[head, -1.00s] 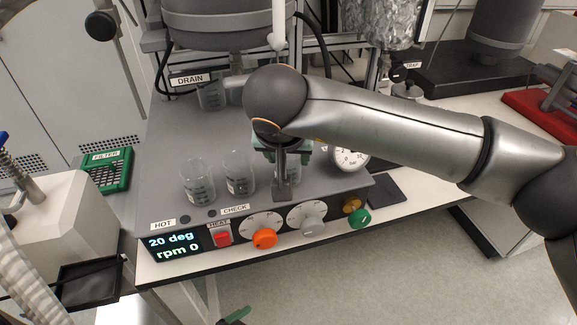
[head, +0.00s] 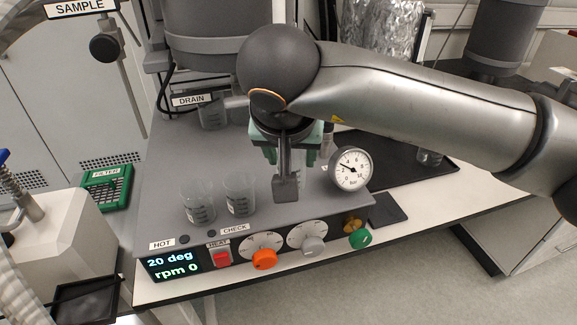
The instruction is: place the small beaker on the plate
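Two clear beakers with dark markings stand side by side on the grey top of the heating unit, a left one (head: 198,204) and a right one (head: 240,194). My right gripper (head: 286,186) points down over the unit's top, right of the front beakers. A dark finger faces me; pale teal parts show behind it. I cannot tell which surface is the plate; the unit's flat grey top (head: 165,190) is visible. My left gripper is out of view.
A pressure gauge (head: 349,169) stands right of my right gripper. Knobs, including an orange one (head: 264,259), line the unit's front. A dark square pad (head: 387,209) lies on the bench at right. A green FILTER rack (head: 107,188) is at left.

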